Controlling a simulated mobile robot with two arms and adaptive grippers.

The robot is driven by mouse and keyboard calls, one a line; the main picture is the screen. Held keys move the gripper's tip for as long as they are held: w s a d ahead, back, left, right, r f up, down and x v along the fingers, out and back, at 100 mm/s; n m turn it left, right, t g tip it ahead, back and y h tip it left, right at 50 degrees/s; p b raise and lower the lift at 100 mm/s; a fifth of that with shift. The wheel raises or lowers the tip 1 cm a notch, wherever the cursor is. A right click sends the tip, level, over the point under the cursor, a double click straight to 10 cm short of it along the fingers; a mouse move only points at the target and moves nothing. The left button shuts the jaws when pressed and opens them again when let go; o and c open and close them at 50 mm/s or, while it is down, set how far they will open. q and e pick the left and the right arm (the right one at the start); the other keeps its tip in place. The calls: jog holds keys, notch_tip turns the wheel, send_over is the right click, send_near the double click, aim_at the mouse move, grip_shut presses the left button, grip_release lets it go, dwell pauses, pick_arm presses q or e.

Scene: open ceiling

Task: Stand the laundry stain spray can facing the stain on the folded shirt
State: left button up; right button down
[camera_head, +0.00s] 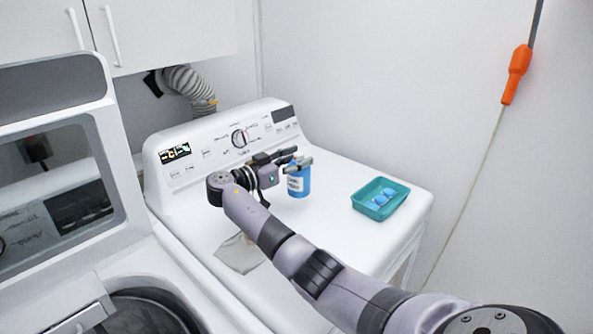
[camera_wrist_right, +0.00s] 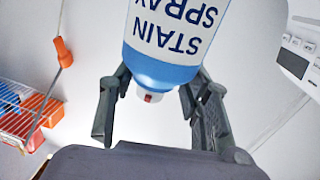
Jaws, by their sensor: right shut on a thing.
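The blue stain spray can (camera_head: 299,183) with a white label is at the right gripper on the white machine's top. It looks upright in the head view; I cannot tell whether its base touches the top. My right gripper (camera_head: 290,163) is shut on it near its upper end. In the right wrist view the can (camera_wrist_right: 172,45) shows inverted, with "STAIN SPRAY" lettering and a red dot on its white nozzle, between the fingers (camera_wrist_right: 155,95). The folded greyish shirt (camera_head: 238,254) lies at the front left, partly behind my arm. I cannot make out its stain. My left gripper is out of view.
A teal tray (camera_head: 392,205) holding blue items stands right of the can. The control panel (camera_head: 225,141) rises behind. The top between can and tray is clear.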

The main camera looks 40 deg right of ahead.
aim_at(288, 176)
notch_tip(288, 176, down, 4)
jog(key=shift+r+p, duration=0.1)
jog(key=shift+p, duration=0.3)
jog(key=shift+f, duration=0.3)
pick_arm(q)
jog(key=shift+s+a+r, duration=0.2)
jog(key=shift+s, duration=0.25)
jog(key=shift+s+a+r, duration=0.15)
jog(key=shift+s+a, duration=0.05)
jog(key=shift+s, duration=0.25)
pick_arm(e)
jog(key=shift+f+b, duration=0.6)
jog(key=shift+b, duration=0.5)
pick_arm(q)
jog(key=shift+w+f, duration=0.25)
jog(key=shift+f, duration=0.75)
pick_arm(e)
jog(key=c, duration=0.8)
grip_release()
jog(key=shift+s+f, duration=0.1)
jog(key=shift+c, duration=0.2)
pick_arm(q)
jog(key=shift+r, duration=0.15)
